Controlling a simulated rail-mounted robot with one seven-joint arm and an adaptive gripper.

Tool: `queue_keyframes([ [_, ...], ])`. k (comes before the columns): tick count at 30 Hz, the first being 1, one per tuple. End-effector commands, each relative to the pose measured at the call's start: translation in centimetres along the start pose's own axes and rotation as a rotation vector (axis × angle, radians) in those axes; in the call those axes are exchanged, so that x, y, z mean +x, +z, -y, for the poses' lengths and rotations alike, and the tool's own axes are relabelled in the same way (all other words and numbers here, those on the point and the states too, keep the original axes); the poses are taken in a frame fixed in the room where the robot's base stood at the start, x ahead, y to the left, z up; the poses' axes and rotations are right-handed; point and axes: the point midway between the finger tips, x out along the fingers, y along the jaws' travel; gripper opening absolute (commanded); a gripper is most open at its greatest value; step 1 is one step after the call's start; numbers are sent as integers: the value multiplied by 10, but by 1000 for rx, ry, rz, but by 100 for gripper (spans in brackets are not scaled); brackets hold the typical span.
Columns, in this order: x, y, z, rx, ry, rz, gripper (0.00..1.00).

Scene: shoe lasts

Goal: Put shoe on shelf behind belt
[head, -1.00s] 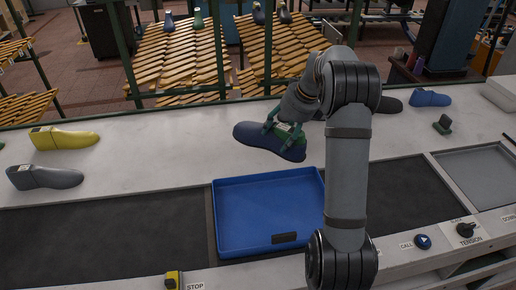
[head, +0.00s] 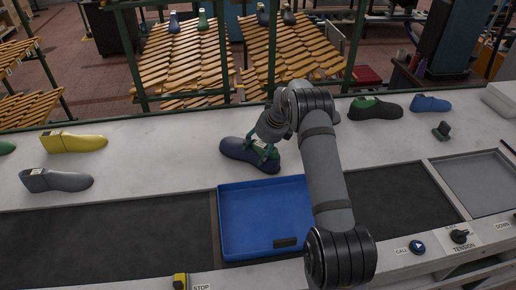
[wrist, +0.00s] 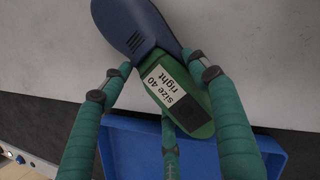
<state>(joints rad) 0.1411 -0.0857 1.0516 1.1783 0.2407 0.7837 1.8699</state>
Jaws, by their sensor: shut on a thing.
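A dark blue shoe last (head: 238,149) with a green top is held over the pale work surface, just behind the blue tray. In the wrist view the shoe (wrist: 130,25) shows its green top and a white label reading "size 40 right". My gripper (head: 264,149) is shut on the green heel part; its green fingers (wrist: 163,78) lie on both sides of it. I cannot tell whether the sole touches the surface. Behind the surface stand sloping wooden slatted shelves, one at left (head: 180,62) and one at right (head: 268,62), with shoes along their top edges.
The blue tray (head: 232,222) is on the dark belt (head: 110,235) and looks empty. Yellow (head: 75,143) and grey (head: 58,180) lasts lie at left. Green posts (head: 270,50) frame the shelves.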

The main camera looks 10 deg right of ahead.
Motion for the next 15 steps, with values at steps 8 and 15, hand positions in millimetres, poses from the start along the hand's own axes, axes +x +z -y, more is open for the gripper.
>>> queue_keyframes([
  [8, 3, 0, 1, -2, -5, 5, 3],
  [15, 5, -2, 0, -1, -2, 1, 70],
])
